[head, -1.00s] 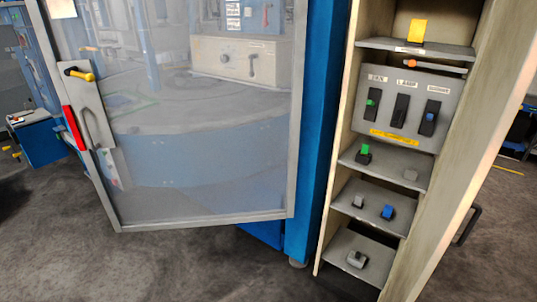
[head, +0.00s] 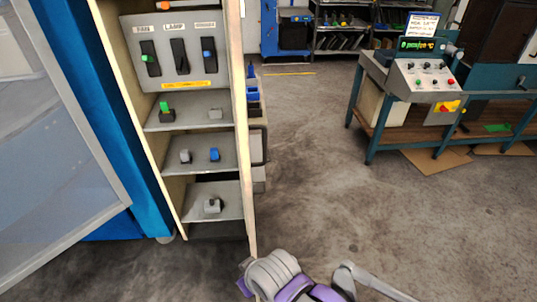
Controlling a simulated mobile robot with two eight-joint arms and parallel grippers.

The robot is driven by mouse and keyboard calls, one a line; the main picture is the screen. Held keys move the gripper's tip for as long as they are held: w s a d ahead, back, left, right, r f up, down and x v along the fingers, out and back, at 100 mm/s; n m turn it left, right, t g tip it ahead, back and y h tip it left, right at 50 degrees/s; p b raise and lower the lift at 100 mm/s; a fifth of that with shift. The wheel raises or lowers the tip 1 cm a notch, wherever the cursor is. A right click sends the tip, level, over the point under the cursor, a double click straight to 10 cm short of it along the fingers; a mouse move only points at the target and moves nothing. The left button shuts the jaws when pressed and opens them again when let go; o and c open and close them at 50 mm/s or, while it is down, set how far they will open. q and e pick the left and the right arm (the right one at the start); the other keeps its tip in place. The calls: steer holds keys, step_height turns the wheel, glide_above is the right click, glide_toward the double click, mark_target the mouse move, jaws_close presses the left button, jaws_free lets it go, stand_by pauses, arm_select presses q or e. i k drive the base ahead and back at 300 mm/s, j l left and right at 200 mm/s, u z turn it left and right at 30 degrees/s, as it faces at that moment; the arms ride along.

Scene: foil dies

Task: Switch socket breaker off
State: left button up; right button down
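A grey breaker panel (head: 190,24) is at the top of an open, narrow cream cabinet on the left of the head view. It has three black breakers side by side. The left one, labelled FAN (head: 145,70), has a green tab, and the middle one, labelled LAMP (head: 178,68), shows no coloured tab. The right one, the socket breaker (head: 210,68), has a blue tab; its label is blurred now. I cannot tell the lever positions for sure. Neither gripper shows. Grey and purple parts of my own arm are at the bottom, well below the panel.
Below the panel are cabinet shelves (head: 190,110) with small loose blocks. A grey-framed clear door (head: 60,190) stands to the left, beside a blue post (head: 110,110). Open floor (head: 370,210) lies to the right, before a workbench with a control box (head: 435,80).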

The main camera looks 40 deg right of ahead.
mark_target(207, 55)
steer(key=i+l+z, duration=0.1)
steer(key=l+z, duration=0.15)
steer(key=l, duration=0.15)
steer(key=i+l+z, duration=0.2)
steer(key=l, duration=0.15)
steer(key=i+l+z, duration=0.1)
steer(key=l+z, duration=0.15)
steer(key=j+z, duration=0.25)
steer(key=j, duration=0.35)
steer(key=j+z, duration=0.25)
steer(key=j, duration=0.35)
steer(key=i+j+z, duration=0.2)
steer(key=j+z, duration=0.2)
steer(key=j, duration=0.2)
steer(key=j+z, duration=0.25)
steer(key=i+j+z, duration=0.1)
steer(key=j, duration=0.25)
steer(key=i+j+z, duration=0.1)
steer(key=j, duration=0.25)
steer(key=i+j+z, duration=0.15)
steer(key=i+j, duration=0.1)
steer(key=j, duration=0.1)
